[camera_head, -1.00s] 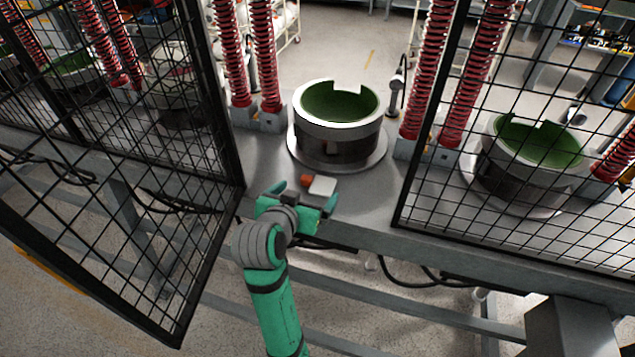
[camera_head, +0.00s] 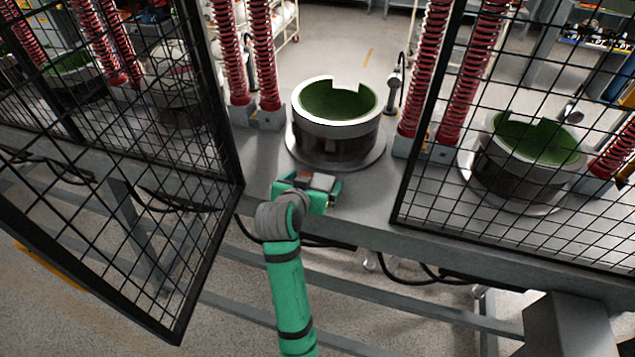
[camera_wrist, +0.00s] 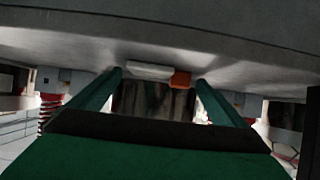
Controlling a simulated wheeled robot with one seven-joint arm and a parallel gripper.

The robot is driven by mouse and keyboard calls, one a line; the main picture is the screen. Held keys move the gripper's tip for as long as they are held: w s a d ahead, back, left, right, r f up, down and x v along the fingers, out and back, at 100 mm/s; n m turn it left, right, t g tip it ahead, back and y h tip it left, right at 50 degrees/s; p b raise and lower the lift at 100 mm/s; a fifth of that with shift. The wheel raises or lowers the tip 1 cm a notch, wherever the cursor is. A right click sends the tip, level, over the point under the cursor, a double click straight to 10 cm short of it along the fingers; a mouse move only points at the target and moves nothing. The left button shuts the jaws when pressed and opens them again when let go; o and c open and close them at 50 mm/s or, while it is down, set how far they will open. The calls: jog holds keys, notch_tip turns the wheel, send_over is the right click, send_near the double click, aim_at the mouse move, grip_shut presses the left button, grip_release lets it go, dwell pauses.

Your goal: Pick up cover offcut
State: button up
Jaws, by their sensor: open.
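Two small blocks sit side by side at the front of the table, a pale one (camera_head: 322,178) and an orange-red one (camera_head: 302,181). I cannot tell which is the cover offcut. My gripper (camera_head: 311,183) is open, low over the tabletop, and partly hides them in the head view. The wrist view appears upside down. There the pale block (camera_wrist: 150,71) and the orange block (camera_wrist: 180,79) lie between the two green fingers of my gripper (camera_wrist: 160,78), with gaps at both sides. Neither is gripped.
A dark round mould (camera_head: 335,140) with a green inside stands just behind the blocks. Red spring columns (camera_head: 266,60) flank it. Black mesh guards (camera_head: 110,190) stand left and right (camera_head: 520,150) of the opening. The grey table (camera_head: 365,205) is bare right of the gripper.

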jog(key=c, duration=1.1)
jog(key=shift+r, duration=0.1)
